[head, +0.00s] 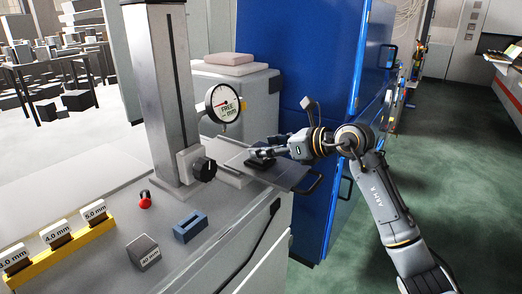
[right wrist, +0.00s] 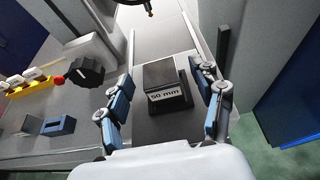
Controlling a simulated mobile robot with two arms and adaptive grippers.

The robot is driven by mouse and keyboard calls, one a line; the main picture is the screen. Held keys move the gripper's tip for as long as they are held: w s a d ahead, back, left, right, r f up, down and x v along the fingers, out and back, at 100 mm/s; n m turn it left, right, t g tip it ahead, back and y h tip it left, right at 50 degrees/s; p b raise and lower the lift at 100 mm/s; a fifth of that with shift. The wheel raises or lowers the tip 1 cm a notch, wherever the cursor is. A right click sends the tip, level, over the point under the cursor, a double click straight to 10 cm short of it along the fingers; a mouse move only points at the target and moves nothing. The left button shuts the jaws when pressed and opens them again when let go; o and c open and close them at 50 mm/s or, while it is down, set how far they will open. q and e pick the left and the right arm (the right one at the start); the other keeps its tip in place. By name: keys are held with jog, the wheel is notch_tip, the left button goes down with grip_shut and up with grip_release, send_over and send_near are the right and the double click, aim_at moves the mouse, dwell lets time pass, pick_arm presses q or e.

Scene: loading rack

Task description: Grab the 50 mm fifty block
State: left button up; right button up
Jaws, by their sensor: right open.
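The 50 mm block (right wrist: 167,84) is dark with a white "50 mm" label on its near face. It sits on a grey plate beside the gauge column. My right gripper (right wrist: 165,105) is open, with its blue-padded fingers on either side of the block; gaps show between fingers and block. In the head view my right gripper (head: 262,156) reaches in from the right over the plate (head: 290,175), and the block is a small dark shape at its fingers, largely hidden. My left gripper is not in view.
A gauge column (head: 160,90) with a dial (head: 223,103) and a black knob (head: 204,169) stands beside the plate. A 40 mm block (head: 144,252), a blue slotted block (head: 190,226), a red-topped piece (head: 145,199) and a yellow label rack (head: 62,252) are on the bench. A blue cabinet (head: 300,75) stands behind.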

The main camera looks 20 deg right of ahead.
jog(key=shift+x, duration=1.25)
jog(key=shift+s+r, duration=0.1)
jog(key=c, duration=0.3)
grip_shut()
jog(key=shift+r, duration=0.15)
